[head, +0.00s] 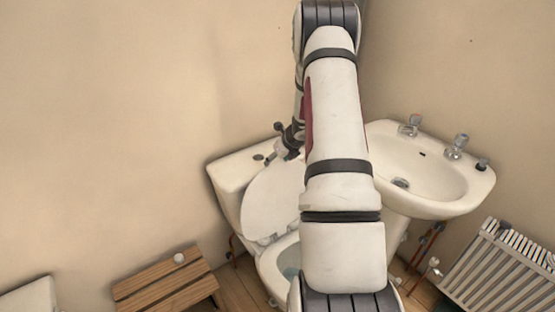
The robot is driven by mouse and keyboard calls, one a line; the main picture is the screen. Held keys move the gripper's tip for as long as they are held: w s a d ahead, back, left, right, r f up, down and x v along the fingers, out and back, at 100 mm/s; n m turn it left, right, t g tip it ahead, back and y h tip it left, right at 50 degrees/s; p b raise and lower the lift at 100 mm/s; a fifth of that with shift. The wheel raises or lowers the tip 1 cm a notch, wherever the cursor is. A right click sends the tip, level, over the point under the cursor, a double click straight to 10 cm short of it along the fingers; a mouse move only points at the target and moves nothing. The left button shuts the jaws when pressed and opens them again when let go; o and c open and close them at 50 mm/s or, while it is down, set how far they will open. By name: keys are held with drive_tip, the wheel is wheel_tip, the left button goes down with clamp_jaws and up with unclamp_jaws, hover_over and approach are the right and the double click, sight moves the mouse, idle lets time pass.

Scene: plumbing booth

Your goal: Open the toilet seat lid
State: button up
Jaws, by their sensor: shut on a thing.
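The toilet lid (268,203) is a pale oval in the head view, raised from the bowl and tilted back toward the cistern (232,170). The open bowl (268,268) shows below it, with water inside. My gripper (277,156) is at the lid's upper edge, shut on the lid. My arm hides the right part of the lid and bowl, so the exact finger contact is hard to see.
A washbasin (440,183) with taps stands to the right, close to my arm. A radiator (503,262) is at lower right. A slatted wooden stool (167,287) with a small white object on it is at lower left. Walls stand behind.

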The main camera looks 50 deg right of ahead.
drive_tip(key=shift+w, duration=0.2)
drive_tip(key=o, duration=1.7)
drive_tip(key=shift+s+r, duration=0.1)
drive_tip(key=shift+s, duration=0.05)
drive_tip(key=v, duration=1.1)
drive_tip(key=shift+s+a+r, duration=0.1)
drive_tip(key=shift+s+r, duration=0.1)
drive_tip(key=shift+r, duration=0.15)
